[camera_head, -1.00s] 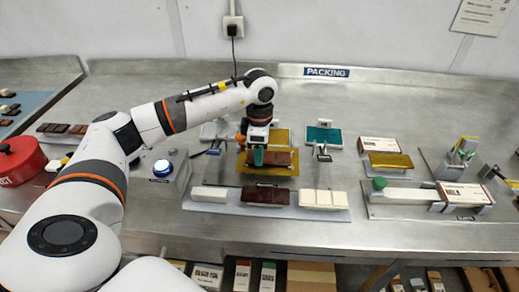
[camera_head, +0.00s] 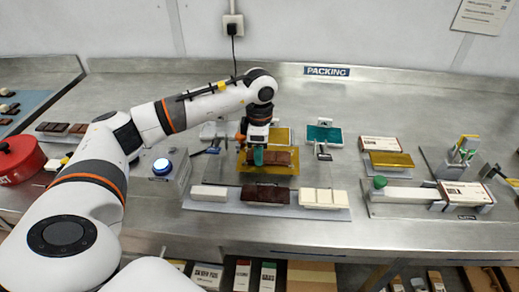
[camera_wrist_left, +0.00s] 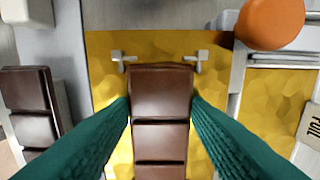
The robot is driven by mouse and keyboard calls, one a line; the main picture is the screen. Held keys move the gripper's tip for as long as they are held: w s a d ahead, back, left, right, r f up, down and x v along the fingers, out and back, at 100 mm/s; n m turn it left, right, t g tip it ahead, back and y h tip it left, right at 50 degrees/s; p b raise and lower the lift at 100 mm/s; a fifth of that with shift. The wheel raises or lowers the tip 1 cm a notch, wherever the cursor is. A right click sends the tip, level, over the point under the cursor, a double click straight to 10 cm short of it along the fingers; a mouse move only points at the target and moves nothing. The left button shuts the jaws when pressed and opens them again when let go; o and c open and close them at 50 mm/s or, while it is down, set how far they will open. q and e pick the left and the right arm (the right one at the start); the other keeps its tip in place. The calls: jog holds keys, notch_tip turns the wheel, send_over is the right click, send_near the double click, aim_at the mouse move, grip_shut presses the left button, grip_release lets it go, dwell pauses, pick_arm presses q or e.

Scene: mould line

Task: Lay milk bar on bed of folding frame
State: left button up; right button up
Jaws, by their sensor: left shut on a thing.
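The milk bar (camera_head: 281,158) is a brown segmented bar; in the left wrist view the bar (camera_wrist_left: 160,115) is in the middle, lengthwise between the fingers. My left gripper (camera_head: 258,158), with green fingers (camera_wrist_left: 161,112), is shut on its two long sides. The bar is over a gold foil sheet (camera_head: 268,182) on the bed of the folding frame; the foil (camera_wrist_left: 110,75) shows on both sides of it in the wrist view. Two small metal clips (camera_wrist_left: 124,60) are by the bar's far end. I cannot tell whether the bar touches the foil. My right gripper is not in view.
In front lies a tray (camera_head: 230,208) with a white bar (camera_head: 209,193), a dark bar (camera_head: 265,194) and a cream bar (camera_head: 322,198). A teal sheet (camera_head: 324,134) and boxes are on the right.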

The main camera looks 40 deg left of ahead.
pick_arm(q)
jog(key=shift+f, duration=0.1)
dwell(0.5)
jog(key=o, duration=1.1)
jog(key=shift+f, duration=0.1)
jog(key=shift+c, duration=0.2)
